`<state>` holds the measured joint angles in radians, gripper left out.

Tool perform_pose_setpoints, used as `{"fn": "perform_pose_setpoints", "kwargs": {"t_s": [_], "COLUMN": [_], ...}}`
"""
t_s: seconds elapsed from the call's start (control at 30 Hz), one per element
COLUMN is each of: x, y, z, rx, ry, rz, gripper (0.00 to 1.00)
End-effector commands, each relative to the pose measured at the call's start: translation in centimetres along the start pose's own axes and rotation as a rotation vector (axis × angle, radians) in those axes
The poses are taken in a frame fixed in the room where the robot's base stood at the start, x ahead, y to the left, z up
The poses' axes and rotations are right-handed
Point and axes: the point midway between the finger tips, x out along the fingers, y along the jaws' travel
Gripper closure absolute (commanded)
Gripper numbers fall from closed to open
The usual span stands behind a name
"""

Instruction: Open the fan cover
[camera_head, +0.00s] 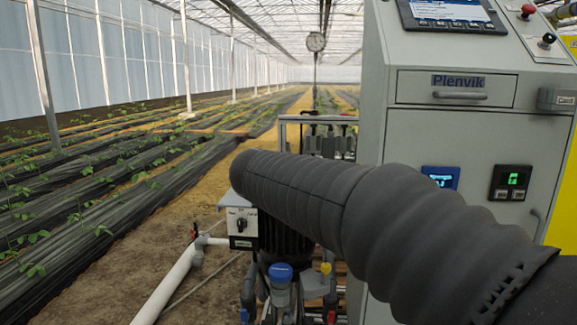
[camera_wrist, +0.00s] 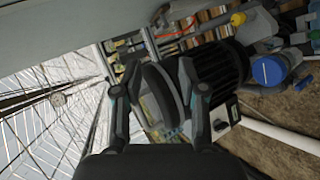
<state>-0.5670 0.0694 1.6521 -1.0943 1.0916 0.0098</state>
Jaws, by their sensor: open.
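The finned dark motor (camera_wrist: 222,76) lies right of my fingers in the wrist view. In the head view its dark body (camera_head: 285,238) shows below my sleeved arm, which hides most of it. A dark round cover-like disc (camera_wrist: 163,88) shows between the fingers of my gripper (camera_wrist: 160,65) in the wrist view; I take it for the fan cover. The right finger overlaps its edge. I cannot tell whether the fingers touch it or whether it is swung away from the motor. My gripper is open; it is hidden in the head view.
A grey switch box (camera_head: 241,226) sits beside the motor, with white pipe (camera_head: 170,285) left of it. A blue-capped part (camera_head: 280,275) stands below. The grey control cabinet (camera_head: 455,140) stands close on the right. Soil and plant rows lie open at left.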

Motion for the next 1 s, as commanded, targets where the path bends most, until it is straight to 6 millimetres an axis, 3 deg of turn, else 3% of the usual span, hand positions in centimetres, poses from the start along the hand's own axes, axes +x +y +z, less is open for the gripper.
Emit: {"fn": "perform_pose_setpoints", "kwargs": {"t_s": [0.03, 0.1, 0.2, 0.3, 0.4, 0.57, 1.0], "x": [-0.3, -0.9, -2.0, -2.9, -3.4, -2.7, 4.7], "y": [0.1, 0.6, 0.9, 1.0, 1.1, 1.5, 3.6], "z": [-3.1, -6.5, -10.5, -13.1, -14.5, -15.0, -15.9], "rx": [-0.044, -0.092, -0.142, -0.173, -0.188, -0.192, -0.193], "ry": [0.022, 0.045, 0.076, 0.094, 0.105, 0.107, 0.105], "rz": [0.048, 0.118, 0.202, 0.260, 0.293, 0.305, 0.302], "gripper": [0.59, 0.59, 0.59, 0.59, 0.59, 0.59, 0.59]}}
